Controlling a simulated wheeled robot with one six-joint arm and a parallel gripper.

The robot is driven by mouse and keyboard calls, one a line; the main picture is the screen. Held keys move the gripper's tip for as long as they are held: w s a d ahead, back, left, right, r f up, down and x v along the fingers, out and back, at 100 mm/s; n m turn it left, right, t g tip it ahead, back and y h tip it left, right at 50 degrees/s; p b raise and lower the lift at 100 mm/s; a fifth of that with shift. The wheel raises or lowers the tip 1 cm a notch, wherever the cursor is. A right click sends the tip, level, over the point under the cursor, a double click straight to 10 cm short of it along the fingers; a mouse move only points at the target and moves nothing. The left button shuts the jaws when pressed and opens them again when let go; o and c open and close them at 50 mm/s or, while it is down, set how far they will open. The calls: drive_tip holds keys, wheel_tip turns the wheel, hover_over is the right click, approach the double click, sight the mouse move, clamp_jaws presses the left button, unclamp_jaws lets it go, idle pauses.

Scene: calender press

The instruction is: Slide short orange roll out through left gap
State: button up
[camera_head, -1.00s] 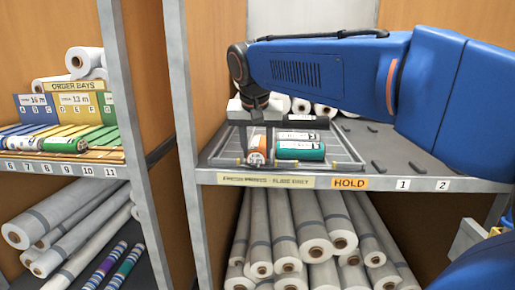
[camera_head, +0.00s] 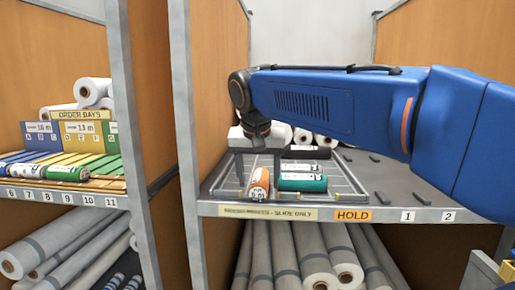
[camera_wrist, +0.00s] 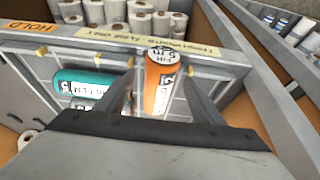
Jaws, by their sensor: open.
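The short orange roll (camera_head: 259,183) has a white label and lies at the left front of the grey slatted tray (camera_head: 351,190), pointing toward the front edge. My gripper (camera_head: 257,158) reaches down over the tray. In the wrist view the orange roll (camera_wrist: 164,85) lies between the two open fingers (camera_wrist: 164,80), which stand apart on either side of it. I cannot tell whether either finger touches it. A teal roll (camera_head: 303,183) lies crosswise just right of the orange roll. In the wrist view the teal roll (camera_wrist: 88,84) is left of the left finger.
A white roll (camera_head: 302,168) and a black roll (camera_head: 306,152) lie behind the teal roll. The "slide only" strip (camera_head: 268,212) and HOLD label (camera_head: 353,216) mark the front edge. A metal post (camera_head: 184,120) stands left. Order bays (camera_head: 82,116) are further left.

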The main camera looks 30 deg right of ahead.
drive_tip(key=v, duration=1.5)
drive_tip(key=shift+r, duration=0.35)
drive_tip(key=shift+s, duration=0.15)
